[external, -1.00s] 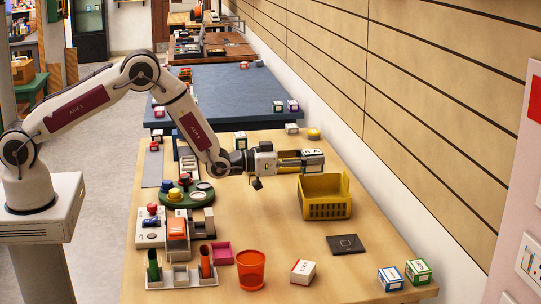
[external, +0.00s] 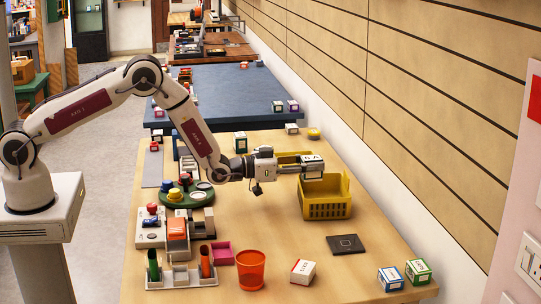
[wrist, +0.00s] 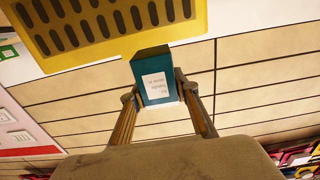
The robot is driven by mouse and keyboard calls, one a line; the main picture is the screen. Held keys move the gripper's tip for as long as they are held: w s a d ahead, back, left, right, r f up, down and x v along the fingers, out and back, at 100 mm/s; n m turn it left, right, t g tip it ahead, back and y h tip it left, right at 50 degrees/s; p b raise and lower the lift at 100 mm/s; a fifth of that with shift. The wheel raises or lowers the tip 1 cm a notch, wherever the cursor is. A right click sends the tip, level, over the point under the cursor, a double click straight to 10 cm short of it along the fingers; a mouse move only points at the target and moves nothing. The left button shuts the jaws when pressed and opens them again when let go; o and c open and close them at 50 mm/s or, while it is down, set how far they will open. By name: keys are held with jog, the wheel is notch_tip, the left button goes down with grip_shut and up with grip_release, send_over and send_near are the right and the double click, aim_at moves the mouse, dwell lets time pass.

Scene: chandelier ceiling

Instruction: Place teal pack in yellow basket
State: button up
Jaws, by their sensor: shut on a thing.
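The teal pack (wrist: 152,65) has a white label and is held between the two fingers of my gripper (wrist: 156,98) in the wrist view. In the external view my gripper (external: 300,165) is shut on the pack (external: 312,163), above the back left part of the yellow basket (external: 326,211). The basket has slotted sides and stands on the wooden table. Its slotted wall also shows in the wrist view (wrist: 105,42). The pack's lower end overlaps the basket's opening in the external view; whether it touches the basket I cannot tell.
A black square pad (external: 346,245), a white-and-red box (external: 303,272), an orange cup (external: 251,269) and blue and green boxes (external: 418,271) lie in front of the basket. Organizers and a green round tray (external: 187,194) stand at left. The slatted wall (external: 440,110) rises at right.

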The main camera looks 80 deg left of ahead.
jog(key=o, duration=1.2)
jog(key=shift+r, duration=0.5)
jog(key=shift+s, duration=6)
jog(key=shift+r, duration=0.1)
